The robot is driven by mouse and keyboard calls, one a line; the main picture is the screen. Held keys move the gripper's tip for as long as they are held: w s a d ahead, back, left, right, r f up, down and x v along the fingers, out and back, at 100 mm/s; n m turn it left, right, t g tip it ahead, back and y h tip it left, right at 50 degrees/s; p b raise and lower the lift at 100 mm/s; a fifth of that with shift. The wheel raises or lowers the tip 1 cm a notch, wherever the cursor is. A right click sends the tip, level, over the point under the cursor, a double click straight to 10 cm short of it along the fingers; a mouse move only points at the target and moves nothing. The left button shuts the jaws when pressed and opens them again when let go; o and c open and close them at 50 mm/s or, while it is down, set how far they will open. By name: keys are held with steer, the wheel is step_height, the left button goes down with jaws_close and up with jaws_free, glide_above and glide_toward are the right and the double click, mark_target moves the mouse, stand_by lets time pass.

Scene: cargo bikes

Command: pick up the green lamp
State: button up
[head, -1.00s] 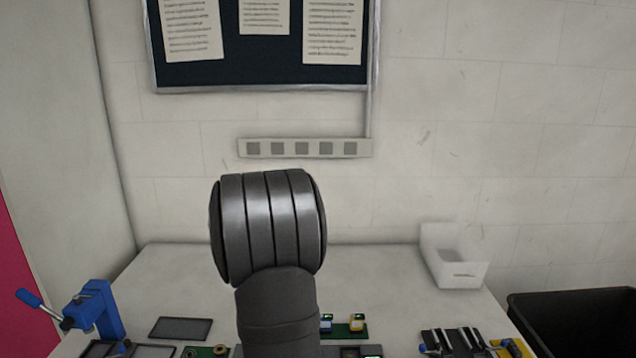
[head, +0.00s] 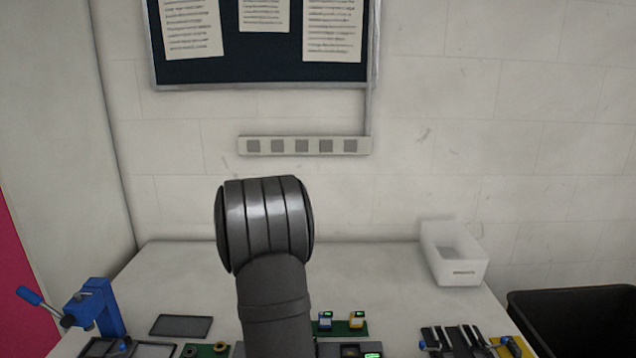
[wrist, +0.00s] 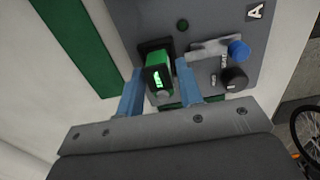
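The green lamp (wrist: 158,75) is a small green block with a dark face and a lit mark, standing at a black-rimmed socket on a grey panel (wrist: 205,18) in the wrist view. My gripper (wrist: 160,72) is open, with its two blue fingers on either side of the lamp. Narrow gaps show between the lamp and both fingertips. The lamp's lower end is partly hidden. In the head view my arm covers the middle, and my gripper does not show there.
Beside the lamp are a black knob (wrist: 233,78), a blue knob (wrist: 239,50) and a metal plate. In the head view, a blue clamp tool (head: 95,308) stands left, a white bin (head: 455,265) back right, and a black crate (head: 575,325) far right.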

jaws_close()
steer(key=shift+r, duration=3.55)
